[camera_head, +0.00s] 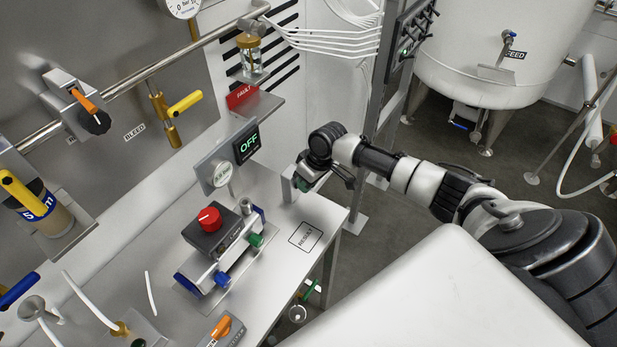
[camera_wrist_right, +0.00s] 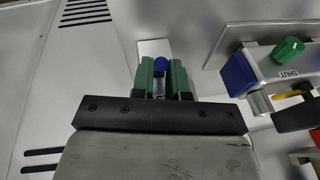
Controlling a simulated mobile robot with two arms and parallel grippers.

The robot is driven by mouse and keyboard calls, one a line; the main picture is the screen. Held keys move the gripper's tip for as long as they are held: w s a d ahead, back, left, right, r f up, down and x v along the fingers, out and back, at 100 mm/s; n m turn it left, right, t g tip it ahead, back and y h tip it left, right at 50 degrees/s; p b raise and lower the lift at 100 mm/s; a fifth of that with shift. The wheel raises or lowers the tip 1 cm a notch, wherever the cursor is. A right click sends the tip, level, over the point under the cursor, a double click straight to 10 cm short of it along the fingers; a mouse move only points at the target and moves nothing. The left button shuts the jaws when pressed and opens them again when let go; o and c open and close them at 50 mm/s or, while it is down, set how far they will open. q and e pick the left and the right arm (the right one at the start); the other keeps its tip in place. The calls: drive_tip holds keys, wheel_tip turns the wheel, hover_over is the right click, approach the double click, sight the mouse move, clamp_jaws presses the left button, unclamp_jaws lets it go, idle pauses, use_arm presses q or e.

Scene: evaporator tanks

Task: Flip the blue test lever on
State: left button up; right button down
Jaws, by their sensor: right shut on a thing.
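The blue tip of the test lever (camera_wrist_right: 160,63) shows in the right wrist view between the two green fingers of my right gripper (camera_wrist_right: 162,78). The fingers are closed around it, and a pale stem shows below the blue tip. In the head view my right gripper (camera_head: 303,184) is at a white post at the back right of the bench, and it hides the lever there. A black display (camera_head: 247,143) beside it reads OFF in green. My left gripper is not in view.
A RESULT square (camera_head: 305,236) is clear. A red FAULT sign (camera_head: 242,95) is behind.

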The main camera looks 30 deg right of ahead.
drive_tip(key=shift+w+r+g, duration=0.15)
drive_tip(key=shift+r+g, duration=0.05)
drive_tip(key=shift+g, duration=0.2)
drive_tip(key=shift+p, duration=0.3)
drive_tip(key=c, duration=1.1)
unclamp_jaws()
drive_tip(key=b+v, duration=0.2)
drive_tip(key=v, duration=0.8)
drive_tip(key=shift+a+r, duration=0.1)
drive_tip(key=shift+r, duration=0.3)
